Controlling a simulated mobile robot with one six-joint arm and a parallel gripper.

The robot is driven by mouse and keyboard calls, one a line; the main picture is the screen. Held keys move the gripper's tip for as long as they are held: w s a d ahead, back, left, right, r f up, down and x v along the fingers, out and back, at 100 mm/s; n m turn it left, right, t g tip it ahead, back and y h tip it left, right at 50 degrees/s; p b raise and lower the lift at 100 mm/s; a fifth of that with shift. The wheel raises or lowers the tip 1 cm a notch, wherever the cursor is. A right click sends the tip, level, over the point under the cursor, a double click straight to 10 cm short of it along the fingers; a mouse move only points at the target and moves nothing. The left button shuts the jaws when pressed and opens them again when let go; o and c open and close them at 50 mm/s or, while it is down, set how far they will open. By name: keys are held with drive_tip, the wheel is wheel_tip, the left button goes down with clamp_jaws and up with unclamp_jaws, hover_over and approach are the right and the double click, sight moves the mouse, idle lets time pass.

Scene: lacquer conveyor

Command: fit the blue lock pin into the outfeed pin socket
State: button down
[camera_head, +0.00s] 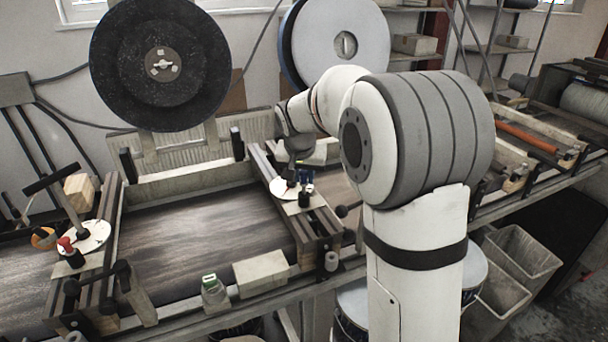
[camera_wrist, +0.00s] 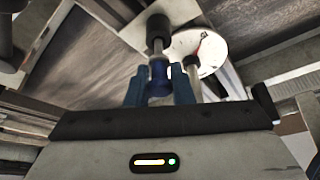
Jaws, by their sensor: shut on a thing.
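My gripper (camera_wrist: 158,84) is shut on the blue lock pin (camera_wrist: 158,70), with one blue finger on each side of it. In the head view the pin shows as a small blue spot (camera_head: 307,176) beyond my arm. A black cylinder (camera_head: 304,198), which looks like the outfeed pin socket, stands on the bracket beside a white disc (camera_head: 284,188). In the wrist view this dark cylinder (camera_wrist: 157,34) lines up with the end of the pin. I cannot tell whether the pin's tip is inside it or just short of it.
The white disc (camera_wrist: 205,50) and a pale rod are close beside the pin. The dark conveyor belt (camera_head: 200,245) runs left of the outfeed rail. A pale block (camera_head: 260,269) lies at the front edge.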

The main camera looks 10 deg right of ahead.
drive_tip(key=shift+f+b, duration=1.15)
drive_tip(key=shift+f, duration=0.25)
drive_tip(key=c, duration=1.2)
unclamp_jaws()
drive_tip(key=shift+r, duration=0.1)
drive_tip(key=v, duration=0.7)
drive_tip(key=shift+s+r, duration=0.15)
drive_tip(key=shift+r, duration=0.15)
drive_tip(key=s+f+n, duration=0.1)
drive_tip(key=s+f, duration=0.2)
drive_tip(key=s, duration=0.6)
drive_tip(key=s+d+f+n+g+y, duration=0.1)
drive_tip(key=s+f+n, duration=0.1)
drive_tip(key=s, duration=0.8)
drive_tip(key=s+f+n, duration=0.1)
drive_tip(key=s+f, duration=0.2)
drive_tip(key=s, duration=0.7)
drive_tip(key=shift+d+f+y, duration=0.4)
